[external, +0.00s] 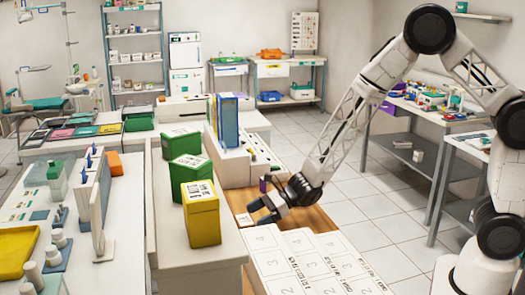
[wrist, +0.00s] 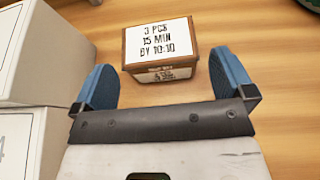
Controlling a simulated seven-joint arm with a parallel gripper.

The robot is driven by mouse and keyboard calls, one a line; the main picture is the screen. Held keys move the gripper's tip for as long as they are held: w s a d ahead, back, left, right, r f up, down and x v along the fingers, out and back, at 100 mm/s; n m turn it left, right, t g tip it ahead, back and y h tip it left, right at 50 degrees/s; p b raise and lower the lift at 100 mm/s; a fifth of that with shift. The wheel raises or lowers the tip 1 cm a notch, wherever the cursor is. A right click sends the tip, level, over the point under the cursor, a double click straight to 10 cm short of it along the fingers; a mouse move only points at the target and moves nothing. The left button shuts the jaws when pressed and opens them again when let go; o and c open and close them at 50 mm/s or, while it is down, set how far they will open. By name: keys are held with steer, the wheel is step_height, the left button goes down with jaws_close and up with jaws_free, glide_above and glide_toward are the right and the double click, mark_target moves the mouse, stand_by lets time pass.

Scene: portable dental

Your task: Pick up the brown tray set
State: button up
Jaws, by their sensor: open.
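The brown tray set (wrist: 131,47) is a small brown box with a white label on its lid reading "3 PCS 15 MIN BY 10:10". It sits on the wooden surface at the upper middle of the wrist view. In the external view it shows small (external: 243,219), just left of my gripper (external: 260,212). In the wrist view my gripper (wrist: 163,72) has its two blue fingers spread wide. The box lies ahead of and roughly between the fingertips, with nothing held. Contact with the fingers cannot be made out.
White numbered boxes (external: 300,262) stand close by and fill the left of the wrist view (wrist: 50,50). A yellow box (external: 202,215), green boxes (external: 190,178) and blue binders (external: 229,122) stand left of and behind my gripper. Bare wooden surface (wrist: 285,95) lies to the right.

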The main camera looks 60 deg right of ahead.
mark_target(244, 223)
stand_by(0.3)
steer(key=shift+x, duration=2.65)
steer(key=shift+s, duration=0.1)
steer(key=shift+c, duration=0.5)
steer(key=c, duration=0.7)
